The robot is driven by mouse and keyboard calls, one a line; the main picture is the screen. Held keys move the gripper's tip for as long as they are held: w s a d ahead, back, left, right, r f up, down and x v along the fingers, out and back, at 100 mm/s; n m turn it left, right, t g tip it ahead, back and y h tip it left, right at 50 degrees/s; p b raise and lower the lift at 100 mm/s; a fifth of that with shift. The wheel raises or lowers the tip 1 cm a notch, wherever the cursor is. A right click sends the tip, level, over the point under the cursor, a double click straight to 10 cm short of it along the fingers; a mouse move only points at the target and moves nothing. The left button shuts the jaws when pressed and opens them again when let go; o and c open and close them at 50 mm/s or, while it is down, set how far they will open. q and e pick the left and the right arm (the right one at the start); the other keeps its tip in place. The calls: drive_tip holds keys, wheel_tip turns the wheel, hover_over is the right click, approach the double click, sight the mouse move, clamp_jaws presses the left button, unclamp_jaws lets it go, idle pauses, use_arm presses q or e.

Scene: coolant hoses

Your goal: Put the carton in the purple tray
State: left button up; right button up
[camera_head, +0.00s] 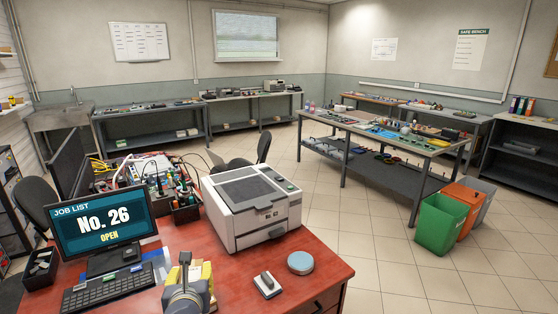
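I cannot make out a carton or a purple tray for certain in the head view. The far benches hold many small items too small to tell apart.
The red desk (330,262) holds a monitor, a keyboard, a white boxy machine (252,206) and a round pale-blue lid (301,262). A centre bench (395,140) stands beyond open tiled floor. Green (440,222), orange and grey bins stand beside it.

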use_arm(q)
drive_tip(key=shift+d+r+m+t+h, duration=0.15)
drive_tip(key=shift+d+r+m+h, duration=0.05)
drive_tip(key=shift+d+m+h, duration=0.5)
drive_tip(key=shift+d+r+m+t+h, duration=0.15)
drive_tip(key=shift+d+m+h, duration=0.35)
drive_tip(key=shift+d+h, duration=0.3)
drive_tip(key=shift+d+r+m+t+h, duration=0.1)
drive_tip(key=shift+d+r+m+h, duration=0.1)
drive_tip(key=shift+d+m+h, duration=0.55)
drive_tip(key=shift+d, duration=0.1)
drive_tip(key=shift+f, duration=0.1)
